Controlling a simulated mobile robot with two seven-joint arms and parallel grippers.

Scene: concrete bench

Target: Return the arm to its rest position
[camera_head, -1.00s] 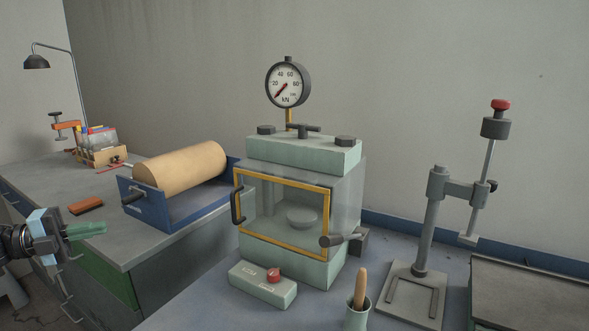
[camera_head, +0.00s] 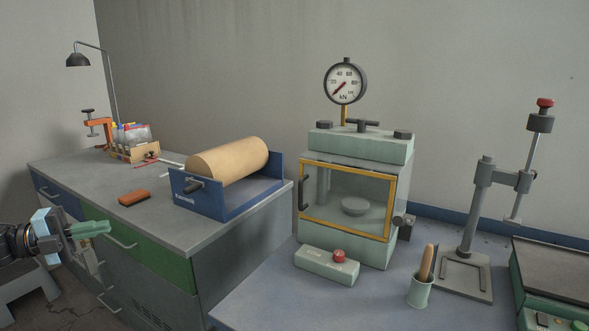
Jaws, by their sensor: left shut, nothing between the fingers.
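My left gripper (camera_head: 88,229) is at the lower left of the head view, in front of the drawers of the grey bench. Its green fingers are together with nothing between them. It is apart from the bench and from everything on it. My right gripper is not in the head view.
The grey bench (camera_head: 150,208) carries a red-brown block (camera_head: 134,198), a blue cradle (camera_head: 238,207) with a tan cylinder (camera_head: 228,161), and an orange clamp (camera_head: 97,122). Right of it stand a green press (camera_head: 362,147), a control box (camera_head: 322,266), a cup (camera_head: 420,291) and a stand (camera_head: 472,225).

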